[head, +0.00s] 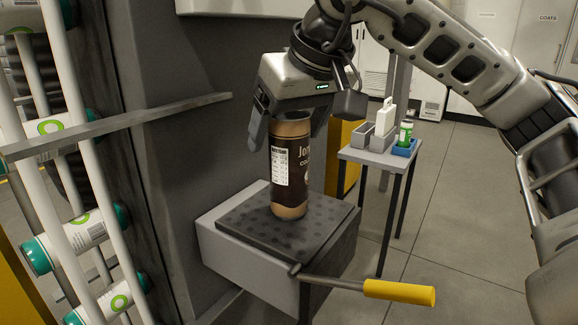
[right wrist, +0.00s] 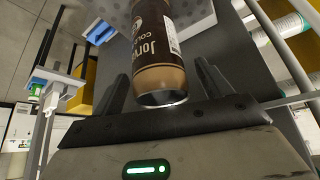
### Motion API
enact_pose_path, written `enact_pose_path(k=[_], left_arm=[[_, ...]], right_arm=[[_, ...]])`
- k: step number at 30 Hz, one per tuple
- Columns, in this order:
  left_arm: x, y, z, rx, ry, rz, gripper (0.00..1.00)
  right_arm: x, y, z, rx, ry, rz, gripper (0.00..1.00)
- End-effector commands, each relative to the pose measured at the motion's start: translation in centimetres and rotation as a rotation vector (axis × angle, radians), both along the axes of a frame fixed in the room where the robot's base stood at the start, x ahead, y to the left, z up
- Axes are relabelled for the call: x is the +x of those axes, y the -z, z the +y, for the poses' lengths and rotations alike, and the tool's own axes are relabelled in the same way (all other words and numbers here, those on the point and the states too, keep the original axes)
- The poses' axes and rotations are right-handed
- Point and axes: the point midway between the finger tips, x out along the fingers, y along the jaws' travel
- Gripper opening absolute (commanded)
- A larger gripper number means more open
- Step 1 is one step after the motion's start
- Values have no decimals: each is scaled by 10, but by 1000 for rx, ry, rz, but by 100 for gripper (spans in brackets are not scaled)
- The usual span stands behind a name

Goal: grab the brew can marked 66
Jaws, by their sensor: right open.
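A dark brown brew can (head: 291,165) with tan bands at top and bottom stands upright on a dark perforated plate (head: 245,225). A white label panel faces the head camera; no 66 can be read on it. My right gripper (head: 288,128) points down over the can's top. Its fingers are open on either side of the upper can, with no clear sign of contact. In the right wrist view the can (right wrist: 158,45) lies between the two spread fingers (right wrist: 163,85). My left gripper is not in view.
A yellow-handled lever (head: 400,292) juts from the front of the plate's grey block. A rack of white and green cans (head: 85,230) stands at left, with a metal bar (head: 120,122) beside it. A small table (head: 375,160) with bins and a green can is behind; open floor lies right.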

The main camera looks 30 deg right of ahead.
Motion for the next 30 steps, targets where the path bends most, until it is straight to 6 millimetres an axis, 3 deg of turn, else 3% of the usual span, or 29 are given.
enact_pose_path(k=[5,12,14,23,30], left_arm=[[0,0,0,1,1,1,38],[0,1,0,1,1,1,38],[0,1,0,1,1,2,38],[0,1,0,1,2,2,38],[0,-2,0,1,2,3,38]], right_arm=[[0,0,0,0,0,0,77],[0,0,0,0,0,0,20],[0,0,0,0,0,0,15],[0,-5,0,1,0,-2,15],[-4,-40,1,1,-2,-5,15]])
